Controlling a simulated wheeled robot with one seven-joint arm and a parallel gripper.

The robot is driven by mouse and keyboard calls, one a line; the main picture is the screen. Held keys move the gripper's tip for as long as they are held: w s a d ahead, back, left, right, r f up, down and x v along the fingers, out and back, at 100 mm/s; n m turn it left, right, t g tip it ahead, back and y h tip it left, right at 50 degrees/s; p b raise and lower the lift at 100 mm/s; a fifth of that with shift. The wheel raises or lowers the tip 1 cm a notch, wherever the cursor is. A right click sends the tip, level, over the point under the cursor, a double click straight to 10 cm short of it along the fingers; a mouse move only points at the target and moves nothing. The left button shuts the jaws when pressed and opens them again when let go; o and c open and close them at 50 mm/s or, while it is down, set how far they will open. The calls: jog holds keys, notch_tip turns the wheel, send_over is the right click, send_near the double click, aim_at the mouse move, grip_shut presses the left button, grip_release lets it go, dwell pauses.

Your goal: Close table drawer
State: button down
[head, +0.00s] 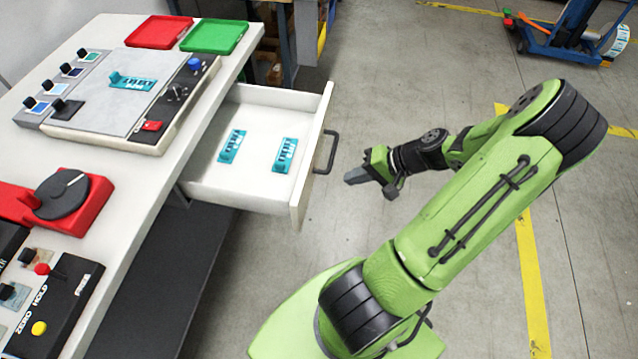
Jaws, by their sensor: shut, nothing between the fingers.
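The table drawer (255,184) is pulled out from under the white table (139,182), well open. Its white front panel (312,160) carries a dark bar handle (329,153) on the outer side. Two teal labelled pieces lie inside, one on the left (231,146) and one on the right (285,155). My gripper (349,178) is shut and empty. It is in the air just right of the drawer front and appears slightly below the handle in the picture, with a visible gap between them.
The tabletop holds a grey control panel (110,107), a red tray (159,32), a green tray (214,36), a red dial unit (84,215) and a black button box (62,309). Grey floor right of the drawer is open. A blue lift (566,42) stands far back right.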

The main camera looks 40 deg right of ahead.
aim_at(310, 184)
jog(key=x, duration=0.2)
jog(key=r+b+x, duration=0.1)
jog(key=x, duration=0.2)
jog(key=w+b+x, duration=0.1)
jog(key=x, duration=0.2)
jog(key=shift+a+r, duration=0.25)
jog(key=shift+a, duration=0.15)
jog(key=shift+w+a, duration=0.3)
jog(key=shift+w, duration=0.05)
jog(key=shift+r, duration=0.1)
